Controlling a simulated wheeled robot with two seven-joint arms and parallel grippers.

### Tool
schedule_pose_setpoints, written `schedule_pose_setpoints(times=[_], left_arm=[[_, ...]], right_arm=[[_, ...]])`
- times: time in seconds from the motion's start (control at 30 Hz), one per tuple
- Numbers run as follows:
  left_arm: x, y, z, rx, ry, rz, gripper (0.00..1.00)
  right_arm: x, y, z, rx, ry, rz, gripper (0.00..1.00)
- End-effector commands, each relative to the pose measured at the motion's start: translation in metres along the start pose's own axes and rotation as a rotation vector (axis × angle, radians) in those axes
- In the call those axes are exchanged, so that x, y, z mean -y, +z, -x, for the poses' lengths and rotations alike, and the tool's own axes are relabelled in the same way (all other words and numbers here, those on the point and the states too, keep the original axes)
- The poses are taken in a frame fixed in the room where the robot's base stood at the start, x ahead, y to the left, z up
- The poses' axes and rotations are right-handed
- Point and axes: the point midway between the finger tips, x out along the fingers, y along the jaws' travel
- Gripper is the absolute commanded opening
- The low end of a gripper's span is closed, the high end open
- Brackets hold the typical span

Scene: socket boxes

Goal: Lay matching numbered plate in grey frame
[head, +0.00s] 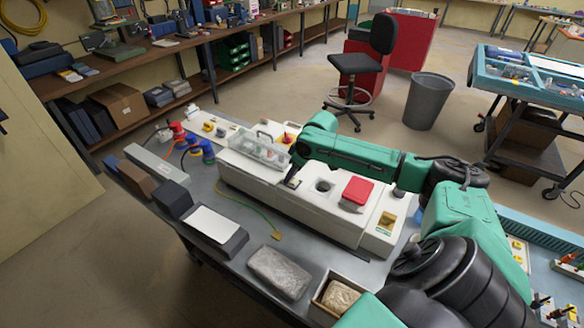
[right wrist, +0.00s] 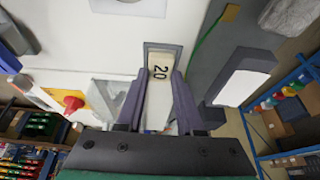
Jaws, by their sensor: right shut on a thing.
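My right gripper (head: 292,182) is over the left part of the long white socket box (head: 280,203) in the head view. In the right wrist view the gripper (right wrist: 162,76) is shut on a pale plate marked 20 (right wrist: 160,72). The plate lies between the fingertips, within the outline of the grey frame (right wrist: 149,47) on the white surface. I cannot tell whether it rests in the frame or is held just above it. The arm and fingers largely hide this spot in the head view. My left gripper is not in view.
A clear tray (head: 258,150) stands behind the gripper. A red cover (head: 357,191) and a round socket (head: 323,187) are to its right. A dark block with a white top (head: 213,226), a grey block (head: 280,271) and a yellow-green cable (head: 256,213) lie in front.

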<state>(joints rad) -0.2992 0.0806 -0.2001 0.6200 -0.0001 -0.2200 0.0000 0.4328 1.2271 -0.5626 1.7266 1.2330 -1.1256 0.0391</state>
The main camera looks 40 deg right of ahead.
Motion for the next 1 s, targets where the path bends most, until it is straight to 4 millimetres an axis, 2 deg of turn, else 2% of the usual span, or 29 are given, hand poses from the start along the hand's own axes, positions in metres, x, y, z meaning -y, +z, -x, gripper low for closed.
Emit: schedule_pose_setpoints(times=[0.13, 0.17, 0.23, 0.27, 0.53, 0.67, 0.77, 1.0], left_arm=[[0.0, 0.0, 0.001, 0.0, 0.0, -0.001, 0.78], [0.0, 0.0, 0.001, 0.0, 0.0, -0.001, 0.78], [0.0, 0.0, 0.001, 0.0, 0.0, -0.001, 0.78], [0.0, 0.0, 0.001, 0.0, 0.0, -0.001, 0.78], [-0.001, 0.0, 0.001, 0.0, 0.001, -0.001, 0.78], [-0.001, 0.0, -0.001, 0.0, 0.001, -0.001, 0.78], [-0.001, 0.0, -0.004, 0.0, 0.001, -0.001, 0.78], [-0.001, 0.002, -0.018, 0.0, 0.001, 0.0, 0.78]], right_arm=[[0.0, 0.002, -0.004, 0.0, -0.001, 0.0, 0.0], [0.0, 0.002, -0.005, 0.0, -0.001, 0.0, 0.4], [0.0, 0.002, -0.005, 0.0, 0.0, 0.0, 0.67], [0.0, 0.002, -0.005, 0.0, 0.0, 0.0, 0.71], [0.0, 0.002, -0.004, 0.0, 0.0, 0.0, 0.71], [-0.001, 0.002, 0.002, 0.0, 0.001, -0.001, 0.71], [-0.002, 0.003, 0.017, 0.0, 0.003, 0.001, 0.71], [-0.002, 0.004, 0.085, 0.003, 0.01, 0.004, 0.71]])
